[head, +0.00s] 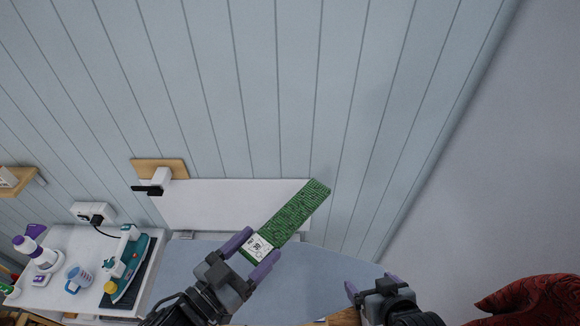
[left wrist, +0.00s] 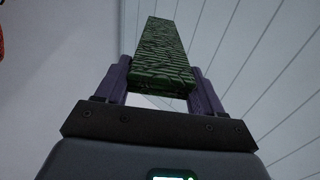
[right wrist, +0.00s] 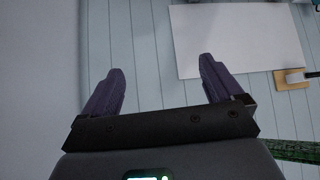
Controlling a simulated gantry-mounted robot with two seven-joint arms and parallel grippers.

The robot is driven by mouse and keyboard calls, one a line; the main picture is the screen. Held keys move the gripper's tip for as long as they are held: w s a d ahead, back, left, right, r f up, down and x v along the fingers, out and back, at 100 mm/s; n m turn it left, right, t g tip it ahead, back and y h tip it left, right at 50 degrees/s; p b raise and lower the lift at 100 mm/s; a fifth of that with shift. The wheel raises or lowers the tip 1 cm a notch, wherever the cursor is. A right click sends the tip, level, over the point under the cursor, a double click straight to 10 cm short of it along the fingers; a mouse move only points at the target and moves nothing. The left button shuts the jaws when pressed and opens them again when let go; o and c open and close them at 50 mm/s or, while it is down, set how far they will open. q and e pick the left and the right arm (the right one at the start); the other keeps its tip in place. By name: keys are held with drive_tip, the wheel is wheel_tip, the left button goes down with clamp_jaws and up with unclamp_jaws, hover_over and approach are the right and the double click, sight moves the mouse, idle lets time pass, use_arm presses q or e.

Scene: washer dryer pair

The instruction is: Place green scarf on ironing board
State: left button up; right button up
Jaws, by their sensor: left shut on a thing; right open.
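The green scarf (head: 293,215) is a long, flat folded strip with a white label at its near end. My left gripper (head: 250,256) is shut on that labelled end, and the scarf points up and right from the fingers. In the left wrist view the scarf (left wrist: 160,52) stands between the two purple fingers. The ironing board (head: 290,285) appears as a blue-grey surface below the white wall panel; the gripper and scarf overlap it in the head view. My right gripper (head: 372,284) is open and empty at the lower right. The scarf's edge (right wrist: 290,150) shows in the right wrist view.
A white counter (head: 55,295) at the left holds a teal iron (head: 127,265), a blue measuring cup (head: 78,279) and bottles. A white panel (head: 220,205) is on the plank wall. A red patterned cloth (head: 530,302) lies at the lower right.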

drive_tip(key=w+a+r+t+y, duration=0.1)
drive_tip(key=w+a+r+t, duration=0.1)
drive_tip(key=w+r, duration=0.35)
drive_tip(key=w+a+r+n+t, duration=0.1)
drive_tip(key=w+a+r+t, duration=0.15)
drive_tip(key=r, duration=0.65)
drive_tip(key=w+a+r+t+y, duration=0.1)
drive_tip(key=w+a+r+t, duration=0.1)
drive_tip(key=w+r, duration=0.35)
drive_tip(key=a+r+n+t+y, duration=0.2)
drive_tip(key=a+r+n+y, duration=0.5)
drive_tip(key=a+r, duration=0.75)
drive_tip(key=s+a+r+n+g+y, duration=0.2)
drive_tip(key=s+a+n+g+y, duration=0.4)
drive_tip(key=a, duration=0.5)
drive_tip(key=s+a+r+n+g+y, duration=0.2)
drive_tip(key=s+a+n+g+y, duration=0.2)
drive_tip(key=s+a+n, duration=0.5)
drive_tip(key=s+a+f+n+g, duration=0.3)
drive_tip(key=a+f+n+g, duration=0.15)
drive_tip(key=a+g, duration=0.35)
drive_tip(key=m+h, duration=0.1)
drive_tip(key=h, duration=1.9)
hover_over(291, 207)
wheel_tip(291, 207, down, 9)
drive_tip(key=shift+t, duration=0.45)
wheel_tip(291, 207, down, 11)
drive_tip(key=shift+f, duration=0.2)
